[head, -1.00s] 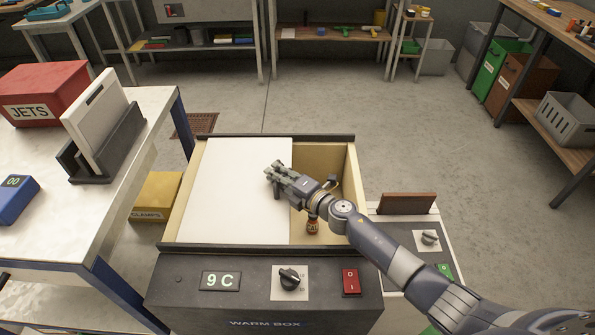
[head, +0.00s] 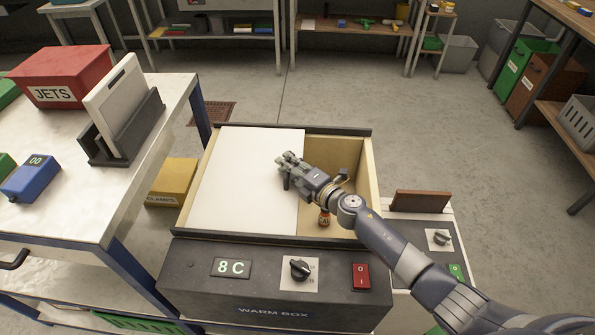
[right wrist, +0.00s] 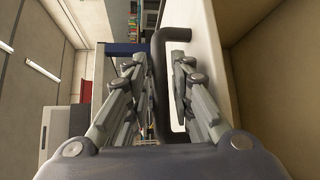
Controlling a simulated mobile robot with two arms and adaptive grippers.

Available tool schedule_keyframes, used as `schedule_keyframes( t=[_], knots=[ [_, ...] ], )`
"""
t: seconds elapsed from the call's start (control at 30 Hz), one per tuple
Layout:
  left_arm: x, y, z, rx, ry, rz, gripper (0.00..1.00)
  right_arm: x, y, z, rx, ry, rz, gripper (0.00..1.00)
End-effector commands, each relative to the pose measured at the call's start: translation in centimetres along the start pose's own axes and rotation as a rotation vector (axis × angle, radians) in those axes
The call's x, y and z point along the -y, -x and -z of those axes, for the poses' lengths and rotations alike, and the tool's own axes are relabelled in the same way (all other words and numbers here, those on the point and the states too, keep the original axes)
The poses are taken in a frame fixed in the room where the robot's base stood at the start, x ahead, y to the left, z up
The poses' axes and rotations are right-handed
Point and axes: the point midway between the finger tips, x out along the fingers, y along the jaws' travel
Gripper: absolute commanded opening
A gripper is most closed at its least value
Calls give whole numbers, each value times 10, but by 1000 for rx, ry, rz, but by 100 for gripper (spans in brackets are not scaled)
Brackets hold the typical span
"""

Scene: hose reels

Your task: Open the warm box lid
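The warm box (head: 176,262) stands in front of me, labelled WARM BOX, with its display reading 8 C. Its flat white lid (head: 240,180) covers the left and middle of the top; the right part is uncovered. My right gripper (head: 287,170) reaches in from the right, over the lid's right edge. In the right wrist view its fingers (right wrist: 159,85) lie on either side of the dark lid handle (right wrist: 158,95) and are drawn in around it. Whether both pads touch the bar is hard to see. My left gripper is not in view.
A small brown bottle (head: 324,217) stands in the uncovered part of the box. At left is a bench (head: 110,205) with a red JETS box (head: 62,80), and a yellow CLAMPS box (head: 173,180) is below. A smaller unit (head: 440,245) adjoins the right side.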

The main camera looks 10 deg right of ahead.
Motion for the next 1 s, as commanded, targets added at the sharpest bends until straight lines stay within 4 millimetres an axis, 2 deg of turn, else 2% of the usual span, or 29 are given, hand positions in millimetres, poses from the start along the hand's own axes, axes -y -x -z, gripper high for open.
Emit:
schedule_keyframes(
  t=[0.17,0.6,0.8,1.0],
  knots=[
    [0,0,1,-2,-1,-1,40,2,20,0,-1,2,2,21],
    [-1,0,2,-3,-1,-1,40,2,100,1,-1,-2,3,21],
    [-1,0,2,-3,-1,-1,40,1,115,1,-2,-2,1,21],
    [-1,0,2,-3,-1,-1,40,0,117,1,-2,-1,1,21]
  ],
)
